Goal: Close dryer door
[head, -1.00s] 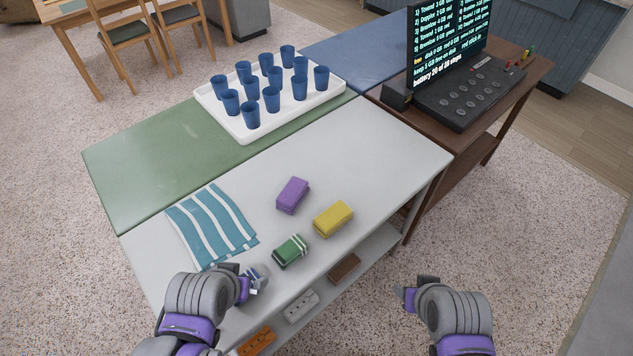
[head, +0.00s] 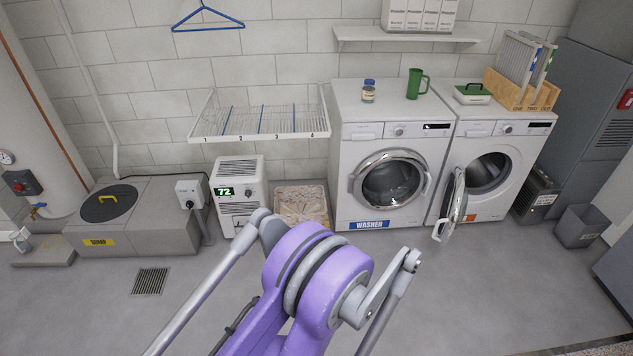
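The dryer (head: 517,150) is the white front-loading machine to the right of the washer. Its round door (head: 455,203) stands open, swung out on the left side of the opening. The dark drum (head: 488,172) shows behind it. The washer (head: 350,150) bears a "WASHER" label, and its round glass door (head: 390,183) looks shut. Neither of my grippers is in view. A purple and grey part of my own body fills the lower middle, apart from the dryer in the picture.
A grey bin (head: 582,226) and a dark box (head: 536,195) stand right of the dryer. A dehumidifier (head: 239,190) and a lint-filled bin (head: 302,206) stand left of the washer. The grey floor (head: 470,290) before the machines is clear.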

